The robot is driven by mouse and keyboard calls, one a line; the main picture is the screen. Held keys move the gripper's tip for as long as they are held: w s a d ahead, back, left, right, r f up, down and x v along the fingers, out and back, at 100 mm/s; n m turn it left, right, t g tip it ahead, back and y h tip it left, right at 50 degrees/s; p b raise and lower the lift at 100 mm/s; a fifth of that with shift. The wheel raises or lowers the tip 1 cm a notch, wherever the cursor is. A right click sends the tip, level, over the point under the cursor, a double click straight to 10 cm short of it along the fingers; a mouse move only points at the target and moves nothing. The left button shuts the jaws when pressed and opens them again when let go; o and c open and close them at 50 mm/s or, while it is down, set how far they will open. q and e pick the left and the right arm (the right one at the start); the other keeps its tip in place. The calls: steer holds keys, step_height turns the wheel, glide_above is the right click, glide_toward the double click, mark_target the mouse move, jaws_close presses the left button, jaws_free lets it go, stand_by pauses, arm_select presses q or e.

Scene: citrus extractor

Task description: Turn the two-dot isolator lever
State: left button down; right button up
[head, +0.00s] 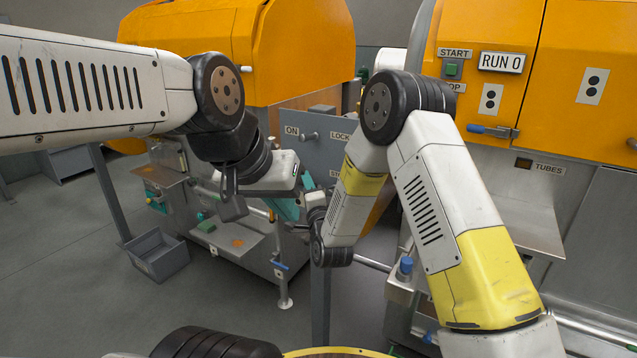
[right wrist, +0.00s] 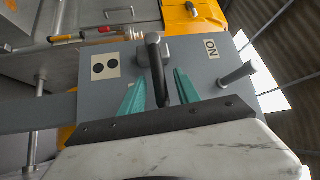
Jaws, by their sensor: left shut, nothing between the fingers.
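The two-dot isolator lever (right wrist: 157,70) is a dark handle on a grey panel (right wrist: 195,52), beside a two-dot plate (right wrist: 105,67), in the right wrist view. My right gripper (right wrist: 160,95) is open, with one teal finger on each side of the lever. Small gaps show, and contact cannot be told. In the head view the grey panel (head: 350,158) is partly behind my right arm, and the lever is hidden. My left gripper (head: 233,210) is shut and empty, left of the panel.
Orange machines stand at the back left (head: 200,30) and right (head: 590,120). The right one carries a START button (head: 452,69), another two-dot plate (head: 491,98) and a blue-handled latch (head: 490,130).

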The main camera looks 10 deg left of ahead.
steer(key=shift+w+a, duration=0.2)
steer(key=shift+w, duration=0.2)
jaws_close()
stand_by(1.2)
